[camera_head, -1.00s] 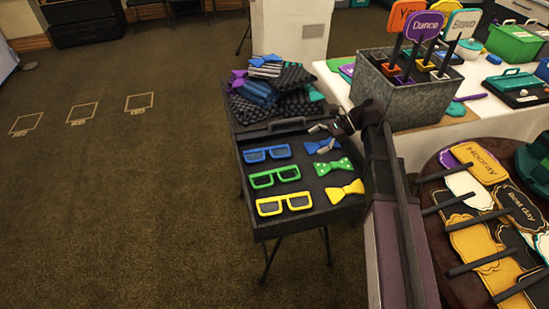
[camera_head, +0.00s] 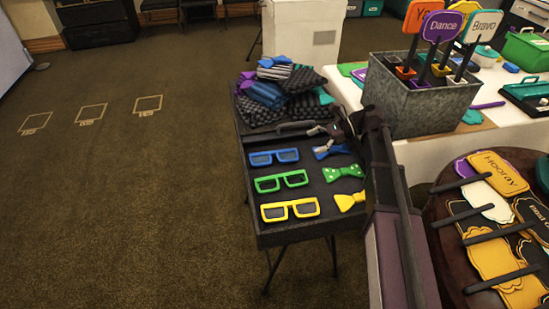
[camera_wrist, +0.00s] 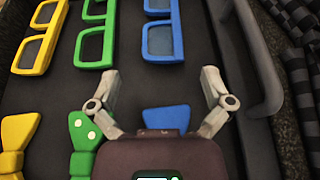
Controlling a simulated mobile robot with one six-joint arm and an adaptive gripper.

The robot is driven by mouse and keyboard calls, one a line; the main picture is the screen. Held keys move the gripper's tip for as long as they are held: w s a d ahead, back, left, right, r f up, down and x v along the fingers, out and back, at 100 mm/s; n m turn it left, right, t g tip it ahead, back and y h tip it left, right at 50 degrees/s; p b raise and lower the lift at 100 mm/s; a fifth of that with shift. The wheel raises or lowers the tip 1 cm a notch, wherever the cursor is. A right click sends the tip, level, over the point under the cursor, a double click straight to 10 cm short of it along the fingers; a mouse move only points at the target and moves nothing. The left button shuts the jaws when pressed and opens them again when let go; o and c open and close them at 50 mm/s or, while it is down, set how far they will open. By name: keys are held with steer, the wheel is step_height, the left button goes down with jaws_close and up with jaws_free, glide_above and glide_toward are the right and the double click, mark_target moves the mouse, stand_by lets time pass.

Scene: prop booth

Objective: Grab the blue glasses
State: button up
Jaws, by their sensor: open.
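The blue glasses (camera_head: 274,157) lie in the far row of a dark open case, above the green glasses (camera_head: 281,181) and yellow glasses (camera_head: 290,209). In the wrist view the blue glasses (camera_wrist: 163,32) are ahead of my gripper (camera_wrist: 160,78), slightly beyond the fingertips and between their lines. My gripper is open and empty, and it shows in the head view (camera_head: 318,138) to the right of the glasses. It hovers over the blue bow tie (camera_head: 331,151), which is partly hidden beneath it in the wrist view (camera_wrist: 167,119).
A green bow tie (camera_head: 343,172) and a yellow bow tie (camera_head: 350,200) lie in the case's right column. The case (camera_head: 270,234) has a raised rim and handle (camera_wrist: 250,55). Folded cloths (camera_head: 270,95) are piled behind it. A metal bin (camera_head: 415,108) stands right.

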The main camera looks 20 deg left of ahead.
mark_target(282, 156)
steer(key=shift+b+x, duration=0.85)
steer(key=shift+x, duration=1.75)
steer(key=shift+b+x, duration=0.95)
steer(key=shift+x, duration=1)
steer(key=shift+s+a+f, duration=0.25)
steer(key=shift+a+f, duration=0.1)
steer(key=shift+a, duration=0.2)
steer(key=c, duration=1)
